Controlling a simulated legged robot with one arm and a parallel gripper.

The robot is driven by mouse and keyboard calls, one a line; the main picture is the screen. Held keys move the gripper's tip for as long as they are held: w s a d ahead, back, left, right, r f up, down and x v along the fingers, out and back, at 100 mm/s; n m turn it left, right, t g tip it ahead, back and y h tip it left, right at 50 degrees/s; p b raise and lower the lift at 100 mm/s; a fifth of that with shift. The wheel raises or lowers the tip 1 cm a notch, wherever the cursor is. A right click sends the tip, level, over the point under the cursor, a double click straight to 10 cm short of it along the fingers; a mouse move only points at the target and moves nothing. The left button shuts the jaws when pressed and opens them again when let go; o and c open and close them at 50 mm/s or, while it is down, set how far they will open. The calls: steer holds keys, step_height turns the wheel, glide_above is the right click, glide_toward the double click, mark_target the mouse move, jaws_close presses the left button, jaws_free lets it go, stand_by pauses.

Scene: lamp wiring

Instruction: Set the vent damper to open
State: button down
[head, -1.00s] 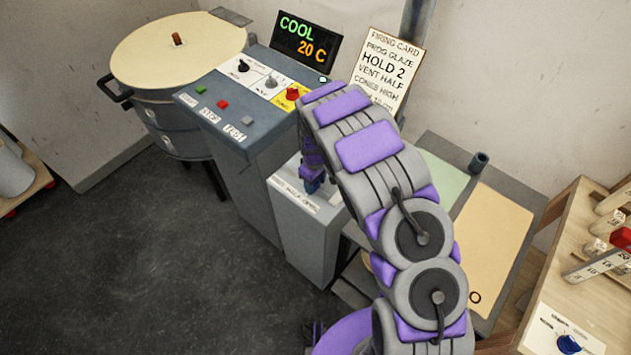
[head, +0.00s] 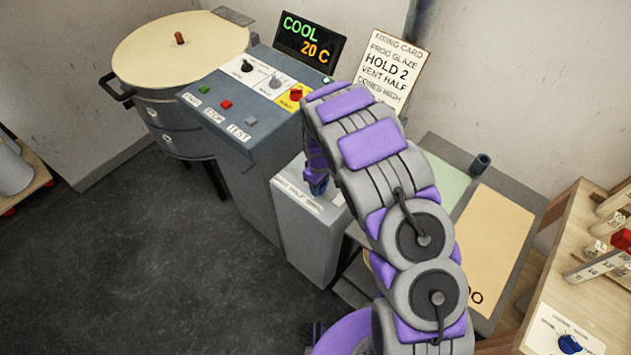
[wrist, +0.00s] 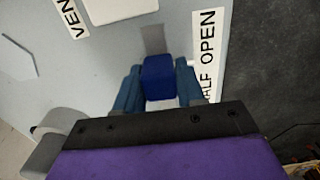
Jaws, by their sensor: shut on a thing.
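The vent damper lever has a blue block-shaped handle (wrist: 158,76) that stands in a grey slot (wrist: 153,40) on a pale grey box (head: 305,240). In the wrist view my gripper (wrist: 158,88) has a finger on each side of the handle and is shut on it. A strip label (wrist: 207,50) beside the slot reads HALF and OPEN. The handle is about level with HALF, and bare slot shows beyond it toward OPEN. In the head view my gripper (head: 318,183) is over the box top, and my arm hides part of it.
A control panel (head: 235,120) with buttons and knobs stands left of the box, below a display (head: 309,43) reading COOL 20 C. A firing card (head: 392,68) reads VENT HALF. A round kiln (head: 180,50) is at the back left. Shelving (head: 575,290) is at the right.

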mark_target(329, 197)
steer(key=shift+s+d+r+p, duration=0.1)
steer(key=shift+s+d+p, duration=0.3)
steer(key=shift+s+d, duration=0.65)
steer(key=shift+d, duration=0.35)
steer(key=c, duration=1.1)
jaws_free()
steer(key=o, duration=0.3)
steer(key=shift+d, duration=0.3)
steer(key=shift+o, duration=0.2)
steer(key=shift+a, duration=0.1)
